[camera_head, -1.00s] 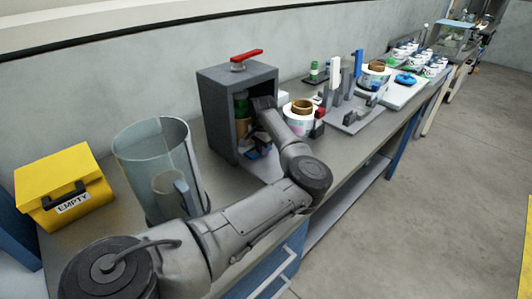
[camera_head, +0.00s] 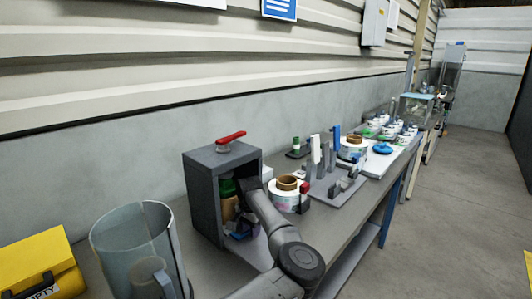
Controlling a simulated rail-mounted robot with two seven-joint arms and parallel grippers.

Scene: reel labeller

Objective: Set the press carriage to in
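The press appears to be the dark grey open-fronted box (camera_head: 203,200) on the bench, with a red lever (camera_head: 230,137) on its top. Inside stands a green and tan bottle-like piece (camera_head: 227,200). A light grey plate (camera_head: 262,246) shows low at the box's open front, partly behind my arm; I cannot tell whether it is the carriage. My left arm comes up from the bottom, and my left gripper (camera_head: 241,229) is low at the opening, near small blue and dark parts. The wrist hides much of it, so its fingers' state is unclear. My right gripper is out of view.
A clear jug (camera_head: 125,245) and a yellow box (camera_head: 42,262) stand to the left. A label reel (camera_head: 286,195) sits just right of the press, beside a grey fixture plate (camera_head: 343,187). More reels (camera_head: 390,132) stand farther along the bench.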

